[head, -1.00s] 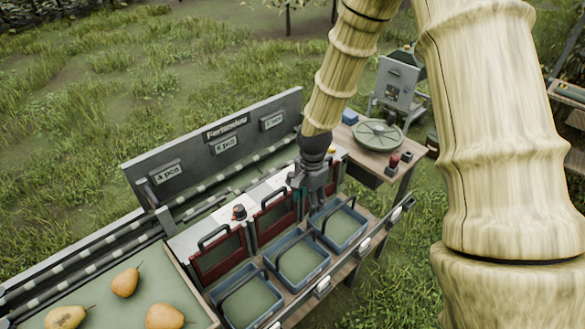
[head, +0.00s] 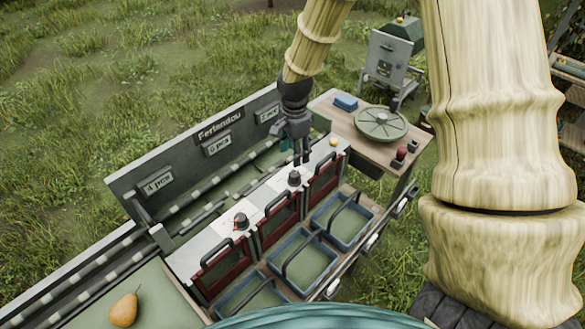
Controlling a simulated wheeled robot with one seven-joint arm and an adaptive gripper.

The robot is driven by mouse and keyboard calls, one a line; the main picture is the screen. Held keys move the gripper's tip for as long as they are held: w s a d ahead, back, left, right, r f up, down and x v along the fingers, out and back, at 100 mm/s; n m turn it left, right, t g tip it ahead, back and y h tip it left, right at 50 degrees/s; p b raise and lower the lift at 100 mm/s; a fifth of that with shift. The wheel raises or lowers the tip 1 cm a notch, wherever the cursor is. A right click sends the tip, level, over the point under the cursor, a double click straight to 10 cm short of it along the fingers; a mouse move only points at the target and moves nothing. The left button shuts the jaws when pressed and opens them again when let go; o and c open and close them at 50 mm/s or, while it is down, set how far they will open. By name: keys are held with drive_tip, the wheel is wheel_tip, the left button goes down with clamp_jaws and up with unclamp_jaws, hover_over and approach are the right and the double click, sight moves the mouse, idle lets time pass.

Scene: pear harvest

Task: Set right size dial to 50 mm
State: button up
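My gripper (head: 302,156) hangs pointing down over the back of the white sorter panel (head: 215,239), near its right end. Its dark fingers are small here, and I cannot tell how far apart they are. A dark dial (head: 241,220) stands on the left part of the panel. Another dark dial (head: 294,178) stands in the middle, just below my fingertips in the picture; I cannot tell whether they touch. No scale marks are readable.
Red-framed gates (head: 219,263) line the panel front, with blue handled bins (head: 341,220) before them. Behind stands a signboard (head: 215,145). At right, a wooden table (head: 345,120) holds a round green scale (head: 381,123) and buttons (head: 401,153). A pear (head: 124,309) lies lower left.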

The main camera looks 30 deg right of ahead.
sight(295, 173)
drive_tip(key=f, duration=0.2)
drive_tip(key=f+p, duration=0.1)
drive_tip(key=shift+d+f, duration=0.2)
drive_tip(key=shift+f, duration=0.2)
wheel_tip(295, 173, down, 2)
drive_tip(key=shift+s+f+p, duration=0.1)
drive_tip(key=shift+f+p, duration=0.1)
drive_tip(key=shift+p, duration=0.4)
drive_tip(key=shift+f+p, duration=0.45)
drive_tip(key=shift+f, duration=1.1)
drive_tip(key=c, duration=1)
